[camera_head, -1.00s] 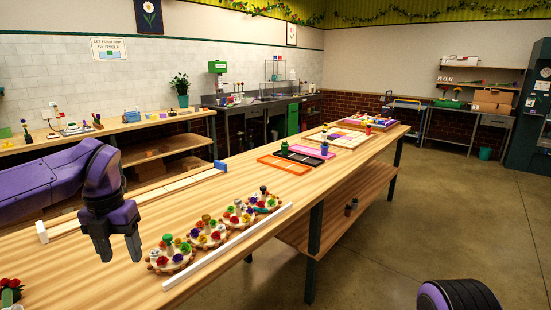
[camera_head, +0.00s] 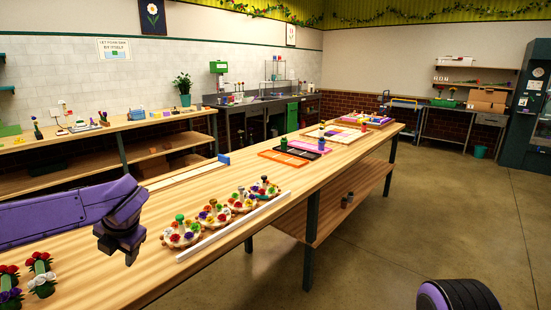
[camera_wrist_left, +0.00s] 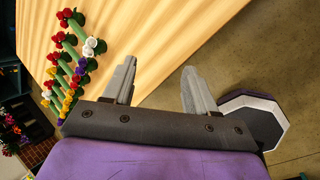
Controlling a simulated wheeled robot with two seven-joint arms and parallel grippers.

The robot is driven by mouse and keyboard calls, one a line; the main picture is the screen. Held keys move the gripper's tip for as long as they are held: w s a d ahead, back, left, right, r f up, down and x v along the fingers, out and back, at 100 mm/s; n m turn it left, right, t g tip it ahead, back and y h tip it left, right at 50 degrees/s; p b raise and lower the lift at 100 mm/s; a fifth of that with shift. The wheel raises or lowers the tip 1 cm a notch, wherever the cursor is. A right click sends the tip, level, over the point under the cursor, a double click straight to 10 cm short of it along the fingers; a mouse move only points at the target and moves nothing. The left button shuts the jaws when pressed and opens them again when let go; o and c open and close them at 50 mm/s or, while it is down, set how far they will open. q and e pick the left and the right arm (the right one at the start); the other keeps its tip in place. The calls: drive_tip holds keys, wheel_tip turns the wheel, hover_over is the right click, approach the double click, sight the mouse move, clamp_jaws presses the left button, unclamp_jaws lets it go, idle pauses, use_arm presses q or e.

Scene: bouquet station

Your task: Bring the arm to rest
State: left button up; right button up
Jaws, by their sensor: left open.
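My purple left arm (camera_head: 60,219) comes in from the left in the head view. My left gripper (camera_head: 131,258) is in the air over the near part of the wooden table (camera_head: 215,261), left of the row of round flower pieces. In the left wrist view its two grey fingers (camera_wrist_left: 155,85) stand apart with nothing between them. Bare tabletop and floor show past the fingertips. My right gripper is not in view.
Round wooden bases with coloured flowers (camera_head: 181,235) stand in a row by a white rail (camera_head: 235,228). Green-stemmed flower bunches (camera_head: 40,275) stand at the near left; several show in the left wrist view (camera_wrist_left: 75,66). Orange and pink trays (camera_head: 298,158) lie farther back.

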use_arm(q)
drive_tip(key=s+d+f+m+t+y, duration=0.1)
drive_tip(key=s+d+f+m+t, duration=0.2)
drive_tip(key=f+m, duration=0.65)
drive_tip(key=s+d+f+m+t, duration=0.25)
drive_tip(key=f+m, duration=0.35)
drive_tip(key=f, duration=0.7)
drive_tip(key=s+f+m+g+h, duration=0.1)
drive_tip(key=s+f+m, duration=0.4)
drive_tip(key=s, duration=0.9)
drive_tip(key=s+f+m+g+h, duration=0.1)
drive_tip(key=s+f+m+g, duration=0.3)
drive_tip(key=s+f, duration=0.7)
drive_tip(key=s+m, duration=0.2)
drive_tip(key=s, duration=0.2)
drive_tip(key=shift+h, duration=0.3)
drive_tip(key=shift+g, duration=0.25)
